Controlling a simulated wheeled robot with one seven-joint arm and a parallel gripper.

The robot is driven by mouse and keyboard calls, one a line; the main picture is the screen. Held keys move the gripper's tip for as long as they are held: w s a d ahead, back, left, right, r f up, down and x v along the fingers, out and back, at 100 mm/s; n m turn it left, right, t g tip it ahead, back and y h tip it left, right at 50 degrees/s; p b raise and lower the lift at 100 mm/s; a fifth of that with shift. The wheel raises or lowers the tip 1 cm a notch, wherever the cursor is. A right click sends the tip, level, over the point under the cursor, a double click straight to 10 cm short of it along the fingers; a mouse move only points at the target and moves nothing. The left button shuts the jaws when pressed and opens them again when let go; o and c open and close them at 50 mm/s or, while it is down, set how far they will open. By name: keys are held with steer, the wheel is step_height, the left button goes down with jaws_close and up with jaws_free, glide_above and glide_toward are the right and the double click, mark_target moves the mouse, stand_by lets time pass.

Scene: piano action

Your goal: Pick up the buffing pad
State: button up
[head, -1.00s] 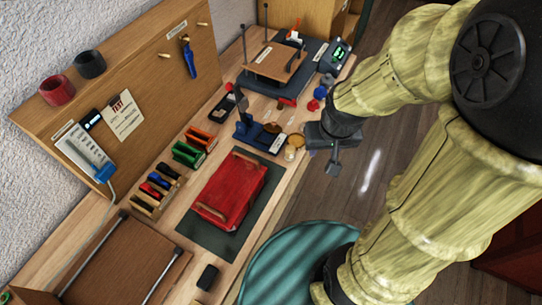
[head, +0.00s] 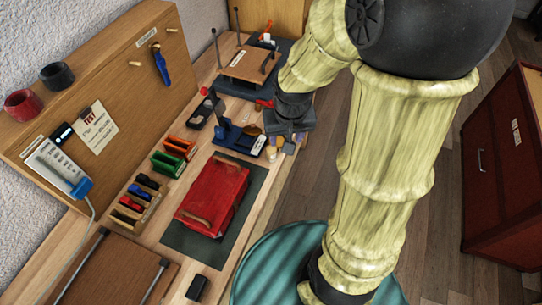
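My gripper (head: 289,138) is at the right edge of the workbench, pointing down beside the blue stand. Its fingers are small and partly hidden by its own dark body, so I cannot tell whether they are open or shut. Small tan and cream items (head: 271,152) lie close below and left of it at the bench edge. I cannot make out for certain which of these is the buffing pad, and the gripper covers part of that spot.
A blue stand (head: 226,133) with a dark upright is just left of the gripper. Orange and green racks (head: 178,148) stand left.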

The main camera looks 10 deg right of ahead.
mark_target(271, 148)
steer(key=w+a+f+m+g+b, duration=0.1)
steer(key=w+f+m+b, duration=0.3)
steer(key=w+f, duration=0.8)
steer(key=shift+w+b, duration=0.95)
steer(key=shift+w, duration=0.25)
steer(key=shift+f, duration=0.1)
steer(key=f, duration=0.4)
steer(key=w+f+p, duration=0.1)
steer(key=f, duration=0.7)
steer(key=shift+w+d, duration=0.15)
steer(key=shift+d, duration=0.15)
steer(key=shift+f, duration=0.1)
steer(key=shift+w+d+f+p, duration=0.15)
steer(key=shift+f+p, duration=0.2)
steer(key=shift+f, duration=0.5)
steer(key=shift+w+d+f+p, duration=0.1)
steer(key=shift+f+p, duration=0.3)
steer(key=shift+f, duration=0.4)
steer(key=shift+w+d+f+p, duration=0.15)
steer(key=shift+f+p, duration=0.2)
steer(key=shift+f, duration=0.5)
